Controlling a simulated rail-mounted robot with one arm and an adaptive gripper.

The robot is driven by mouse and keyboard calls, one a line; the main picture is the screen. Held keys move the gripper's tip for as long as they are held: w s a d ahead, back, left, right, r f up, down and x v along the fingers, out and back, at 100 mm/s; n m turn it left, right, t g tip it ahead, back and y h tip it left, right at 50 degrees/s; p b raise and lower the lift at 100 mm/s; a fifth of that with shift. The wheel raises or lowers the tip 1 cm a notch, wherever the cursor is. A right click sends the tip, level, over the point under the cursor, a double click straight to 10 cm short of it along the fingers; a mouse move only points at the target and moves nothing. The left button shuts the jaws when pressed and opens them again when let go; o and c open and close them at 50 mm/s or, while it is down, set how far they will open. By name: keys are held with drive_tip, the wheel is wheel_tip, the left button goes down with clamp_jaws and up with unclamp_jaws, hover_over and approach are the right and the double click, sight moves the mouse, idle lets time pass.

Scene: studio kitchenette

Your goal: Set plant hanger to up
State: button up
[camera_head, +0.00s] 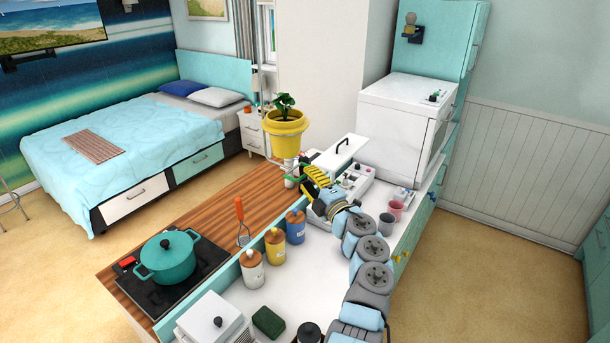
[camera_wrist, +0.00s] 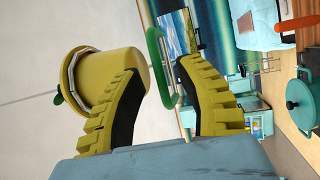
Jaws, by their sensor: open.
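The plant hanger shows as a yellow pot (camera_head: 286,138) with a green plant (camera_head: 286,104), hanging or standing above the far end of the wooden counter; its support is hard to make out. The pot also shows at the left in the wrist view (camera_wrist: 108,78), beside one finger. My gripper (camera_head: 309,172) is just below and to the right of the pot. In the wrist view my gripper (camera_wrist: 160,70) has its yellow fingers apart. A green loop-shaped handle (camera_wrist: 158,65) shows between and beyond the fingertips; whether it touches them I cannot tell.
A white appliance (camera_head: 405,115) stands behind my arm on the right. Canisters (camera_head: 275,246), an orange-handled utensil (camera_head: 240,218) and a teal pot (camera_head: 168,257) stand along the counter (camera_head: 205,219). Two cups (camera_head: 391,216) stand right of my arm. The bed (camera_head: 130,140) is beyond.

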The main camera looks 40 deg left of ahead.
drive_tip(key=shift+x, duration=0.9)
clamp_jaws()
